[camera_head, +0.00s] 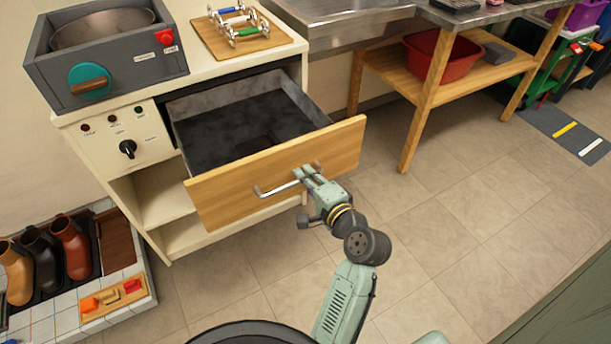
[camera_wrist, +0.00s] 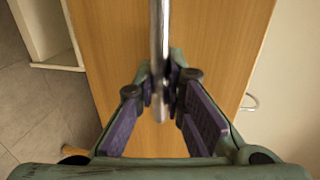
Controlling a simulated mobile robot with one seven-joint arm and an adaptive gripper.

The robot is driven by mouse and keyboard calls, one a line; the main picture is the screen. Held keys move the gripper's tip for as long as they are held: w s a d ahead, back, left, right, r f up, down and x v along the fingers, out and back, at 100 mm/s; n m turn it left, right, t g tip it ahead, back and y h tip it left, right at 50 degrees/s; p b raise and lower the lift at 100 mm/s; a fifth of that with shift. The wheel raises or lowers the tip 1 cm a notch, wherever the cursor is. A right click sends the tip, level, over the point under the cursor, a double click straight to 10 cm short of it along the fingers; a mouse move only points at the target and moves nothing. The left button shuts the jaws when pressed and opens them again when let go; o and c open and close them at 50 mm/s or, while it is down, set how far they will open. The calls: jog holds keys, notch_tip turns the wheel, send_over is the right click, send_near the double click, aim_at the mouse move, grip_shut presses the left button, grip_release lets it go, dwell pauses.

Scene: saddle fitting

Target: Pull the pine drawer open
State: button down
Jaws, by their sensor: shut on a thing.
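The pine drawer (camera_head: 277,170) stands well out of the cream cabinet in the head view, its dark grey inside showing and looking empty. A metal bar handle (camera_head: 277,188) runs across its front. My gripper (camera_head: 306,176) is at the right part of the handle, shut on it. In the wrist view the handle (camera_wrist: 158,50) runs from the top edge down between the purple-padded fingers of my gripper (camera_wrist: 161,95). The fingertips partly hide the handle's end.
The cream cabinet (camera_head: 150,190) has open shelves below and a grey machine (camera_head: 105,60) on top. A wooden board (camera_head: 235,35) with several coloured-ended tools lies there too. Boots (camera_head: 45,262) stand at lower left. A wooden-legged table (camera_head: 425,95) stands right. Tiled floor is clear between.

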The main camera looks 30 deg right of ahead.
jog(key=c, duration=1.9)
grip_release()
jog(key=v, duration=1.2)
jog(key=shift+s, duration=0.1)
